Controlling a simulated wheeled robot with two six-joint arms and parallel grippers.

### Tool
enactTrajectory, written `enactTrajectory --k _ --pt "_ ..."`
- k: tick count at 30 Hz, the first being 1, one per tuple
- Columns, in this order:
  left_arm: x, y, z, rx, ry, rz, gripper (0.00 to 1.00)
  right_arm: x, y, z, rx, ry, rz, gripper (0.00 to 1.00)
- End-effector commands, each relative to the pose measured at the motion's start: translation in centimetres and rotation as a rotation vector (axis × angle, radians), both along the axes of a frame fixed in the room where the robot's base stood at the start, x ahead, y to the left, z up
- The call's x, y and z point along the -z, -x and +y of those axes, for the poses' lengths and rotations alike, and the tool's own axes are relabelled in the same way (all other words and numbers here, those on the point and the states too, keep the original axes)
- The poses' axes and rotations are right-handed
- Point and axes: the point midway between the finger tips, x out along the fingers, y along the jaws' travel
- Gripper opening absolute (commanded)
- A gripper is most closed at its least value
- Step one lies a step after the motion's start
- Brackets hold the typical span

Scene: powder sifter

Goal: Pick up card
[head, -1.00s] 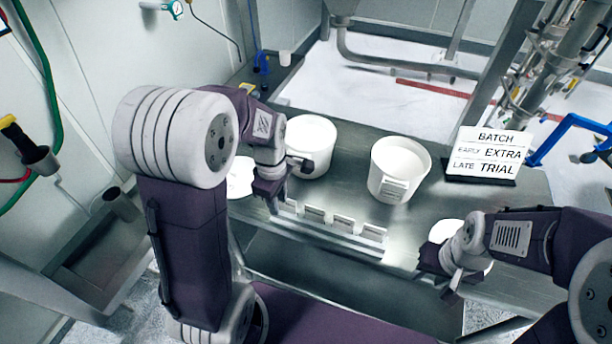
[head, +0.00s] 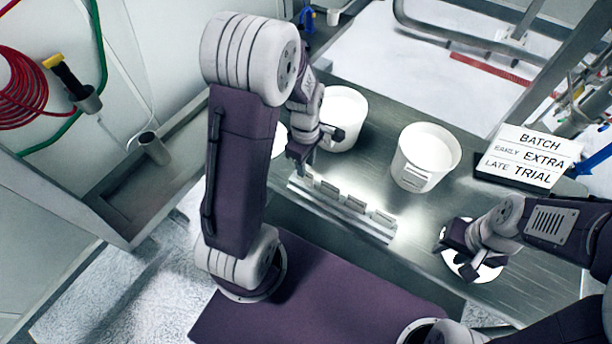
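Several small pale cards stand in a row in a metal rack (head: 340,212) along the front edge of the steel table. One card (head: 355,203) is near the middle of the row. My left gripper (head: 310,160) is above and behind the rack's left end, near a white tub; its fingers are too small to read, and it seems to hold no card. My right gripper (head: 464,262) is over a white round plate (head: 488,272) to the right of the rack, covering part of it. Whether its fingers are apart is unclear.
Two white tubs, a left one (head: 346,110) and a right one (head: 425,155), stand behind the rack. A sign (head: 530,157) reading BATCH, EARLY EXTRA, LATE TRIAL stands at the right. Another white round shape (head: 279,140) is partly hidden behind my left arm.

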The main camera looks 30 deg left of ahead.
Motion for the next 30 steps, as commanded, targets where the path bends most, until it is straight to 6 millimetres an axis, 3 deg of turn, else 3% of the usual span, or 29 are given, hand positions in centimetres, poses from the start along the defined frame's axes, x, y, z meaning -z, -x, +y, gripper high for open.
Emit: enactTrajectory --k 6,9,15,18,19,30 --pt "3.8 -0.3 0.1 0.0 0.001 0.005 0.3 -0.6 0.0 0.0 0.0 0.0 0.0 0.36" --pt "4.5 -0.3 0.1 0.0 0.0 0.002 0.3 -0.6 0.0 0.0 0.0 0.0 0.0 0.36" --pt "4.6 -0.4 0.1 0.0 0.0 0.001 0.3 -0.6 0.0 0.0 0.0 0.0 0.0 0.36" --pt "4.6 -0.4 0.1 0.0 0.0 0.001 0.02 -0.6 0.0 0.0 0.0 0.0 0.0 0.36" --pt "4.5 -0.4 0.1 0.0 0.0 0.001 0.0 -0.6 0.0 0.0 0.0 0.0 0.0 0.36" --pt "4.4 -0.4 0.2 0.0 0.0 0.0 0.0 -0.6 0.0 0.0 0.0 0.0 0.0 0.36"
